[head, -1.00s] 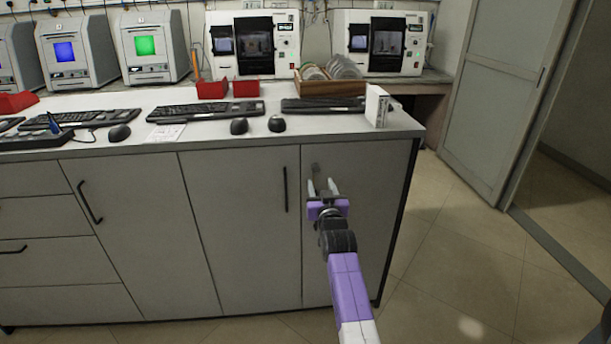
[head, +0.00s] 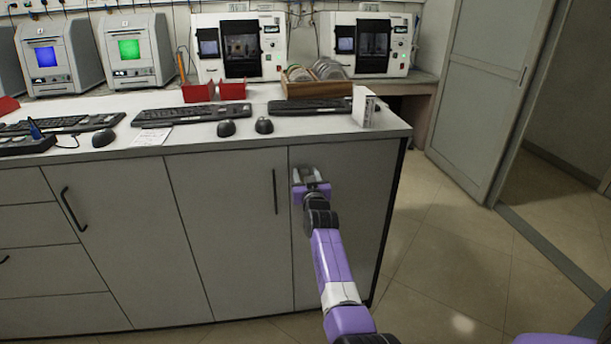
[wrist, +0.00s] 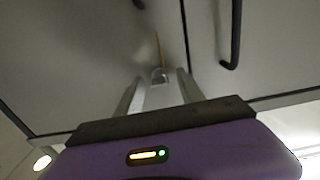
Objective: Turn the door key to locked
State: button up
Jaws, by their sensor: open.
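My gripper (head: 307,176) is in front of the right-hand grey cabinet door (head: 345,215), near its top left. In the wrist view my gripper (wrist: 159,88) has its two pale fingers apart, pointing at the grey door face. A small light metal piece, which looks like the key (wrist: 158,74), shows between the fingertips, with a thin orange-brown strip beyond it. I cannot tell whether the fingers touch it, nor which way the key is turned. In the head view the lock area is hidden behind the gripper.
A black bar handle (head: 275,191) is on the neighbouring door, just left of my gripper; a dark handle (wrist: 232,35) shows in the wrist view. The white countertop (head: 225,147) overhangs above. Open floor (head: 450,240) lies to the right.

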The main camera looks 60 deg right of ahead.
grip_shut()
jog(key=n+b, duration=0.1)
jog(key=n, duration=0.2)
jog(key=shift+f+n+b, duration=0.15)
jog(key=shift+n+b, duration=0.2)
jog(key=shift+n, duration=0.05)
jog(key=shift+n+p, duration=0.5)
jog(key=shift+n, duration=6.5)
